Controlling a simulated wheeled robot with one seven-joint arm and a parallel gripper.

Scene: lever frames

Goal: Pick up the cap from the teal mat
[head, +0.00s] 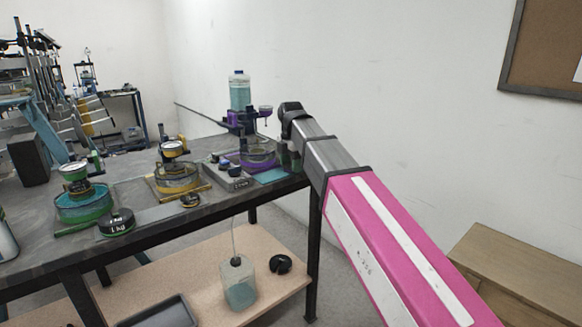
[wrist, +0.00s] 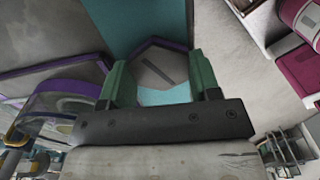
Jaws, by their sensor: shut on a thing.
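The cap (wrist: 158,62) is a grey six-sided piece with a purple edge and a dark slot in its face. In the wrist view it sits between the two green fingers of my gripper (wrist: 159,72), which is shut on it. The teal mat (wrist: 140,22) lies beyond the cap in that view. In the head view the mat (head: 272,176) is at the right end of the dark bench, and my gripper (head: 289,158) is right beside it. The cap cannot be made out there. I cannot tell whether the cap still touches the mat.
A purple stand with a clear bowl (head: 258,155) is close left of the mat, with a bottle (head: 239,90) above. Yellow (head: 178,178) and green (head: 84,203) stations stand further left. A white wall is behind. The bench's right edge is near my gripper.

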